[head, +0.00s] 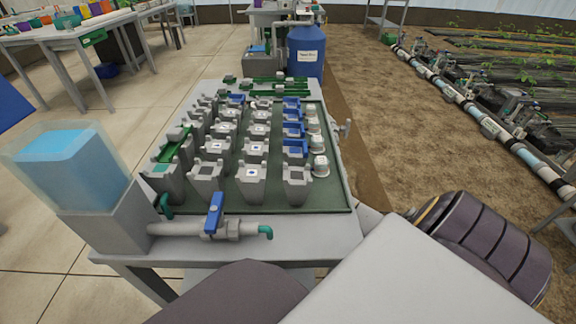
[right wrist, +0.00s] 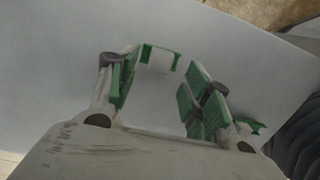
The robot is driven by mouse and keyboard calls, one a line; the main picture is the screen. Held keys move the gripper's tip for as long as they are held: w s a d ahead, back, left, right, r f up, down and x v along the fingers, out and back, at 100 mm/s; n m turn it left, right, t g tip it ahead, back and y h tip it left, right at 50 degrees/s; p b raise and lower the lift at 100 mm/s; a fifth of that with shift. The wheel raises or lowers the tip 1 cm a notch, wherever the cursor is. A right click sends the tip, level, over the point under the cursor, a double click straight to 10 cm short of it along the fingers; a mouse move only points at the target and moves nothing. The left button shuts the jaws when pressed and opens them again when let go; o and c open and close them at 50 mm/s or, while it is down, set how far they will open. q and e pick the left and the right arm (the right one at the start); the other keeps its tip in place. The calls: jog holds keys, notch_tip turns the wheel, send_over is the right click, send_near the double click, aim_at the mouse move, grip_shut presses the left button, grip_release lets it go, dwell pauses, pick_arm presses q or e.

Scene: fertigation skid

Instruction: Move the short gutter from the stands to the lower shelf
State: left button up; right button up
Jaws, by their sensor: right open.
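Several grey stands (head: 254,182) are in rows on a green mat on the bench (head: 325,235) in the head view. A green strip (head: 173,146) lies at the left row, and blue channel-like pieces (head: 294,128) sit along the right rows. I cannot tell which piece is the short gutter. The lower shelf is not clearly visible; the bench top hides most of the space beneath. My right gripper (right wrist: 165,88) is open in the right wrist view, its green-padded fingers apart over a plain pale surface. A small white-and-green part shows beyond them. My left gripper is not in view.
A clear tank of blue liquid (head: 70,165) and a pipe with a blue-handled valve (head: 214,213) occupy the bench's front left. A blue barrel (head: 306,52) stands behind. Piping (head: 480,118) runs along the right.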

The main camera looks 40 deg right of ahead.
jog(key=shift+w+a+r+p, duration=0.15)
jog(key=shift+r+p, duration=0.5)
jog(key=shift+r, duration=1.15)
